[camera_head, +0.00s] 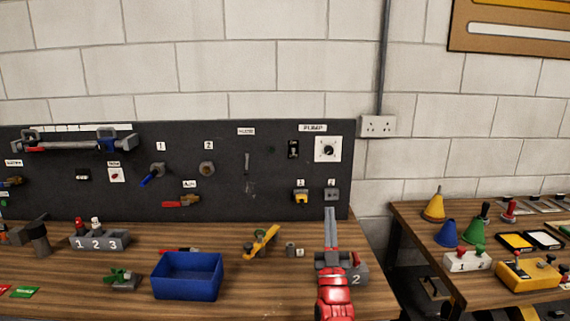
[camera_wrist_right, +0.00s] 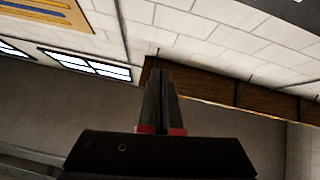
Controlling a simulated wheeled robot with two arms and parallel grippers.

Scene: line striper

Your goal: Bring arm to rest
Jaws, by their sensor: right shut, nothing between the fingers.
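My right gripper (camera_head: 330,228) rises from the bottom of the head view on a red and grey arm. Its long fingers are together and hold nothing. It is in front of the right end of the workbench (camera_head: 215,232) and covers part of a grey block marked 2 (camera_head: 357,275); I cannot tell whether they touch. My left gripper is not in view.
A dark panel (camera_head: 225,215) with valves and switches stands behind the bench. A blue bin (camera_head: 187,280) and a yellow-handled part (camera_head: 262,242) lie left of my right gripper. A second table (camera_head: 410,222) at the right holds coloured cones and a yellow box (camera_head: 527,276). A gap separates the tables.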

